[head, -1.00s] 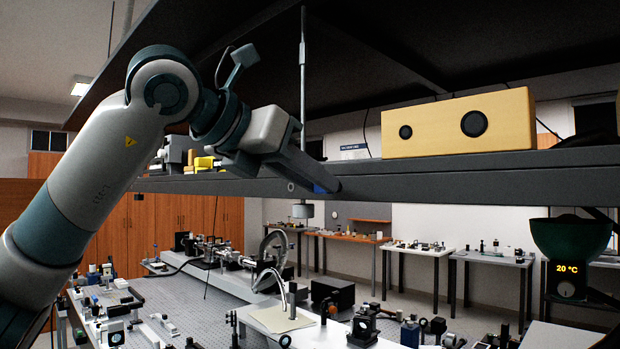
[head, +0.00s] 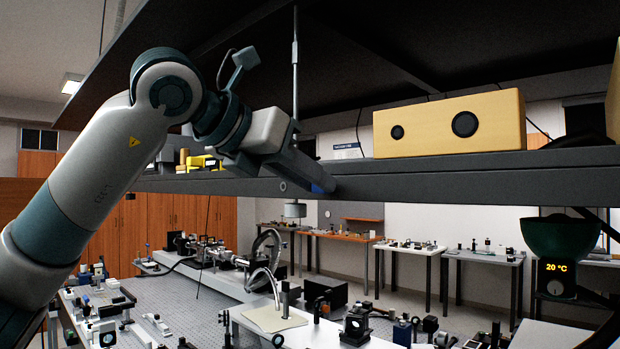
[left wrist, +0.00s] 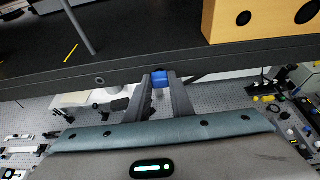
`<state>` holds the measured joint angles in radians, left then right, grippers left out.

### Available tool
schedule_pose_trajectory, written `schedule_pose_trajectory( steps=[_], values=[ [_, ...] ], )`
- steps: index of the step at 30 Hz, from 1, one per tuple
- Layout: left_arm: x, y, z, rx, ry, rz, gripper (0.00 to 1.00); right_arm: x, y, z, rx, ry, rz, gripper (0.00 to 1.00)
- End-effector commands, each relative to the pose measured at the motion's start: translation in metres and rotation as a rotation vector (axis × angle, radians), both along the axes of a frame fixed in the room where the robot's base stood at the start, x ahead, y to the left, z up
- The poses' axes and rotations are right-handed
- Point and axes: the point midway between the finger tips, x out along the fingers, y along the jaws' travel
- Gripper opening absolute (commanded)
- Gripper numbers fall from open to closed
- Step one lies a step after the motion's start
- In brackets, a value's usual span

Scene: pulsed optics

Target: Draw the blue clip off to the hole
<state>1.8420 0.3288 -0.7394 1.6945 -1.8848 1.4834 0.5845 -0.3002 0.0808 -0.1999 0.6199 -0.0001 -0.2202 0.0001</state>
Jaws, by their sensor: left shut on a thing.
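The blue clip (left wrist: 160,79) sits at the front edge of the dark overhead shelf rail (left wrist: 220,57). My left gripper (left wrist: 161,82) is shut on it, one finger on each side. In the head view the clip (head: 319,188) shows as a small blue patch at the tip of my left gripper (head: 326,184), which partly hides it. A small round hole (head: 283,186) is in the rail face, left of the clip. It also shows in the wrist view as a hole (left wrist: 99,80) apart from the clip. My right gripper is out of view.
A yellow box (head: 449,124) with two dark round openings stands on the shelf to the right. Yellow and grey parts (head: 198,161) lie on the shelf behind my forearm. A thin vertical rod (head: 295,80) rises near my gripper. An optics table (head: 195,312) lies below.

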Motion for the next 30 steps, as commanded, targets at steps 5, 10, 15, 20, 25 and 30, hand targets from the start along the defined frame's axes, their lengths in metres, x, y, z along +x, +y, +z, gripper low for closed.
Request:
schedule_pose_trajectory(
  steps=[5, 10, 15, 20, 25, 30],
  values=[
    [0.001, -0.001, 0.0, 0.001, 0.001, 0.0, 0.0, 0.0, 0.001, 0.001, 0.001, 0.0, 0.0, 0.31],
    [0.005, -0.004, 0.0, -0.001, 0.001, -0.001, 0.25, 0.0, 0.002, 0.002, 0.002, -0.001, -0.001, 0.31],
    [0.004, -0.004, 0.0, -0.001, 0.001, 0.0, 0.42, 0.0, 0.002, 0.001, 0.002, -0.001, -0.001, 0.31],
    [0.004, -0.004, 0.0, -0.001, 0.001, 0.0, 0.42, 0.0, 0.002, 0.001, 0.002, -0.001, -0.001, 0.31],
    [0.002, -0.002, 0.001, -0.001, 0.0, 0.0, 0.42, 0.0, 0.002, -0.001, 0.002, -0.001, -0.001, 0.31],
    [-0.007, 0.007, 0.005, -0.001, -0.002, 0.001, 0.42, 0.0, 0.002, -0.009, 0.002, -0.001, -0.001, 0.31]
  ],
)
